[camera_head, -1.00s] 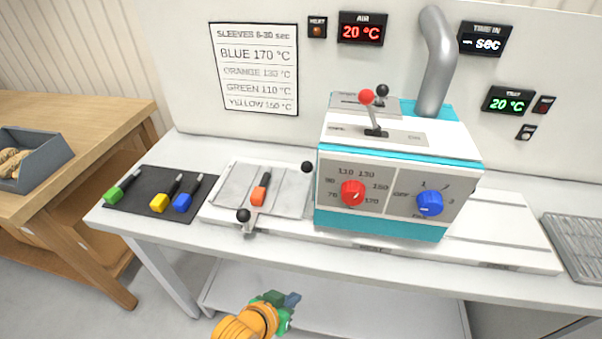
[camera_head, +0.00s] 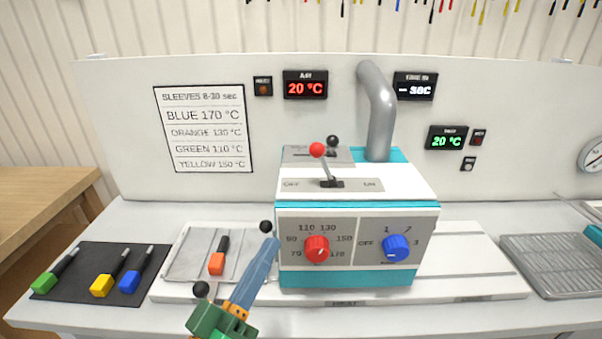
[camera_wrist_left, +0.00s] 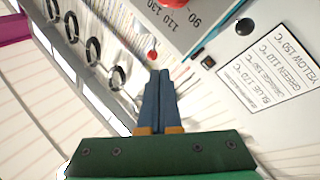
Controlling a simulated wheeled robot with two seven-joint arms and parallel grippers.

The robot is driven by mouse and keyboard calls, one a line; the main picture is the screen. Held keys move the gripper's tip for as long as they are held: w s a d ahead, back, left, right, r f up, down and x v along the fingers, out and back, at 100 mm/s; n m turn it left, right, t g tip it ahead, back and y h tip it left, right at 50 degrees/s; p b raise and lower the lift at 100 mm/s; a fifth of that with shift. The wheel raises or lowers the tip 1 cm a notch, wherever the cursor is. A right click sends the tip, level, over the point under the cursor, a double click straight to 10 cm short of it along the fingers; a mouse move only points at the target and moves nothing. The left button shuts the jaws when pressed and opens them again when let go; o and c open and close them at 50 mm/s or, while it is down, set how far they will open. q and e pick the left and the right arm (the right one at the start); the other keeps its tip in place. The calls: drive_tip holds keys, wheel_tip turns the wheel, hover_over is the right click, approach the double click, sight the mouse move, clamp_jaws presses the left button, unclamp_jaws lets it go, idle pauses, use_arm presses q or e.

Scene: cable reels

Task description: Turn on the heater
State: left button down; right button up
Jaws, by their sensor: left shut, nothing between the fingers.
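The heater is a white and teal box (camera_head: 355,280) with a red temperature knob (camera_head: 317,249) and a blue knob (camera_head: 397,247) on its front. On its top, a red-ball lever (camera_head: 318,151) leans left, toward OFF on its OFF/ON plate (camera_head: 365,185). My left gripper (camera_head: 271,242) has a green body and blue fingers, shut and empty. In the head view its tips overlap the heater's front left edge, left of the red knob; contact is unclear. The shut fingers also show in the left wrist view (camera_wrist_left: 161,73). My right gripper is not in view.
A tray with an orange-handled tool (camera_head: 217,262) and black-ball handles lies left of the heater. A black mat (camera_head: 75,290) holds green, yellow and blue tools. A grey pipe (camera_head: 380,125) rises behind. A wire rack (camera_head: 550,265) lies right. The AIR display (camera_head: 305,86) reads 20 °C.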

use_arm(q)
drive_tip(key=r, duration=0.2)
approach(313, 156)
drive_tip(key=shift+t+h, duration=0.3)
drive_tip(key=shift+h, duration=0.1)
drive_tip(key=x, duration=0.5)
drive_tip(key=shift+w+d+p, duration=0.2)
drive_tip(key=shift+w+p, duration=0.2)
drive_tip(key=shift+w+d, duration=0.25)
drive_tip(key=shift+w, duration=0.3)
drive_tip(key=shift+r, duration=0.1)
